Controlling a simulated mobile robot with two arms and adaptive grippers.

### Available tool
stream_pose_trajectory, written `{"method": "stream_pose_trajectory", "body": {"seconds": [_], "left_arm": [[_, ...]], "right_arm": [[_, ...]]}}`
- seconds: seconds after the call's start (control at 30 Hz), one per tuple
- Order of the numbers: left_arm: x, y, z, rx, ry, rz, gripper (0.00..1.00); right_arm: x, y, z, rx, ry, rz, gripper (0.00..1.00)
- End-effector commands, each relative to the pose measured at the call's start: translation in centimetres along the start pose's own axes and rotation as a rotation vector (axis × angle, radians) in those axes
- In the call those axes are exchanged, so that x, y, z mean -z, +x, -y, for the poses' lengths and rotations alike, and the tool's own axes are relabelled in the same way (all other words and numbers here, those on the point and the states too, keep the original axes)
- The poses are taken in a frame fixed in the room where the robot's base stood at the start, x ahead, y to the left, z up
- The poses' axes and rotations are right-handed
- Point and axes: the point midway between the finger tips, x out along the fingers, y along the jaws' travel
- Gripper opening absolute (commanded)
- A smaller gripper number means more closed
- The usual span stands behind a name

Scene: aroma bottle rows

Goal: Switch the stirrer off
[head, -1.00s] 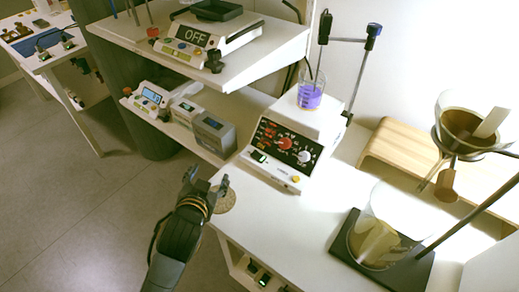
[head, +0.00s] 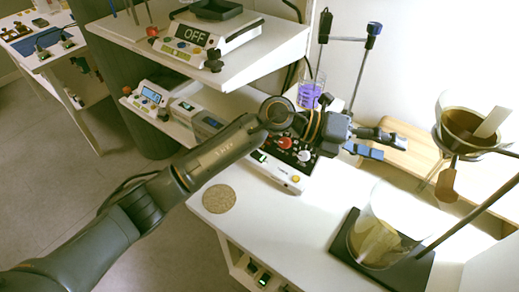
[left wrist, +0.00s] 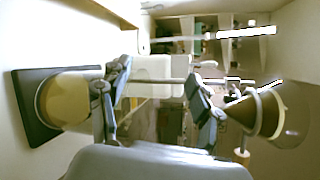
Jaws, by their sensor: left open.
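The stirrer (head: 281,173) is a white box with a dark panel carrying a red knob (head: 285,142) and a pale knob (head: 304,156). A lit green switch (head: 259,156) sits at its front left, partly behind my arm. A beaker of purple liquid (head: 308,95) stands on its top, partly hidden. My left gripper (head: 380,146) is open and empty. It reaches across and above the stirrer, with its fingers past the stirrer's right side, apart from the switch. The open fingers also show in the left wrist view (left wrist: 159,75). My right gripper is not in view.
A glass beaker (head: 375,235) stands on a black base (head: 345,250) at the right. A funnel with brown contents (head: 462,125) hangs on a stand. A wooden riser (head: 410,158) lies behind. A scale reading OFF (head: 195,36) sits on the upper shelf. A cork disc (head: 219,199) lies front left.

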Motion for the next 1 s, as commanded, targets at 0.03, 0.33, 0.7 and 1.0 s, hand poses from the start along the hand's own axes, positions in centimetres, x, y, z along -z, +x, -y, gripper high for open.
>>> {"method": "stream_pose_trajectory", "body": {"seconds": [0.03, 0.33, 0.7, 1.0], "left_arm": [[0.2, -0.3, -1.9, -0.122, 0.053, -0.085, 0.64], [-1.9, -12.1, -12.5, -0.920, 0.153, -0.472, 0.64], [-5.2, -23.4, -13.0, -1.385, 0.067, -0.569, 0.64], [-3.5, -23.1, -17.3, -1.384, 0.063, -0.572, 0.64]], "right_arm": [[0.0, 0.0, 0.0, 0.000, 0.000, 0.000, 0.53], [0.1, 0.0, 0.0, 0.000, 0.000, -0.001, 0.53], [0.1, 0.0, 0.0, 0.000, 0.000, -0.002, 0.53], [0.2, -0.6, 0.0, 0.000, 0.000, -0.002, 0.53]]}}
